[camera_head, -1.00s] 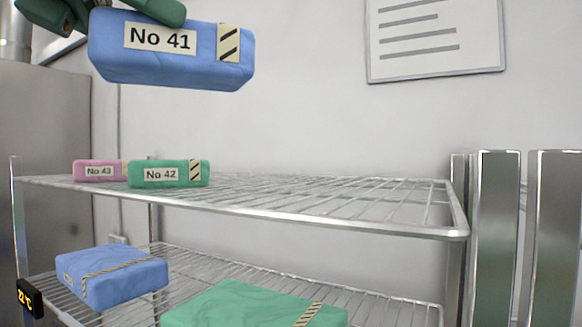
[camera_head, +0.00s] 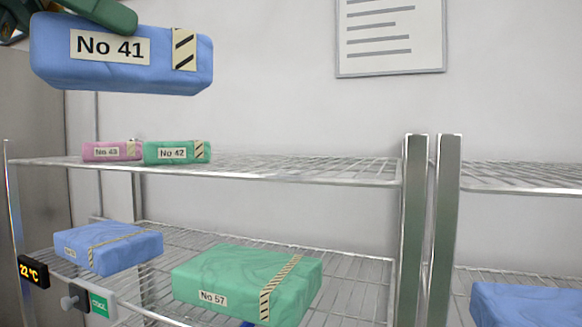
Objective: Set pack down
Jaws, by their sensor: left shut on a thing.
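A blue pack labelled No 41 (camera_head: 120,72) hangs in the air at the upper left of the head view. My left gripper (camera_head: 98,12) is shut on its top; the green fingers show partly at the frame's top edge. The pack is above the upper wire shelf (camera_head: 300,171) and apart from it. A pink pack No 43 (camera_head: 128,150) and a green pack No 42 (camera_head: 200,147) lie side by side at the left of that shelf. My right gripper is not in view.
The lower wire shelf (camera_head: 349,271) holds a blue pack (camera_head: 127,253) and a green pack No 57 (camera_head: 258,272). Metal posts (camera_head: 443,230) divide this rack from another at the right, with a blue pack (camera_head: 520,303) low down. The upper shelf's middle and right are clear.

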